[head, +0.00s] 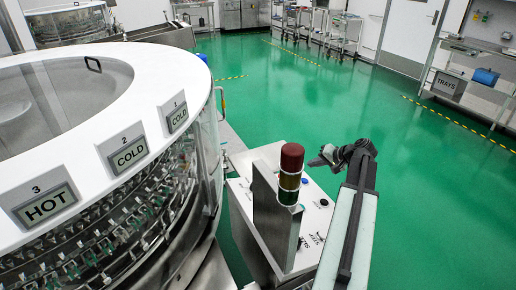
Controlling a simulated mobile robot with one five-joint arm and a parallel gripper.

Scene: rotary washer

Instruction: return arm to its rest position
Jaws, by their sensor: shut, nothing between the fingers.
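My gripper (321,158) is at the end of my raised arm, pointing left, just above and behind the control box (307,213) as seen in the head view. It is small in the picture; its fingers look closed with nothing held. My arm comes up from the bottom right, and its dark wrist bends left at the top. The gripper appears apart from the red and green signal light (290,172), which stands to its left on the box. How far the gripper is above the panel is hard to tell.
The large round washer (203,78) with HOT and COLD labels fills the left. Green floor (330,100) is open behind and to the right. Steel carts (343,35) stand at the back, and a bench with a TRAYS box (449,86) is at the right wall.

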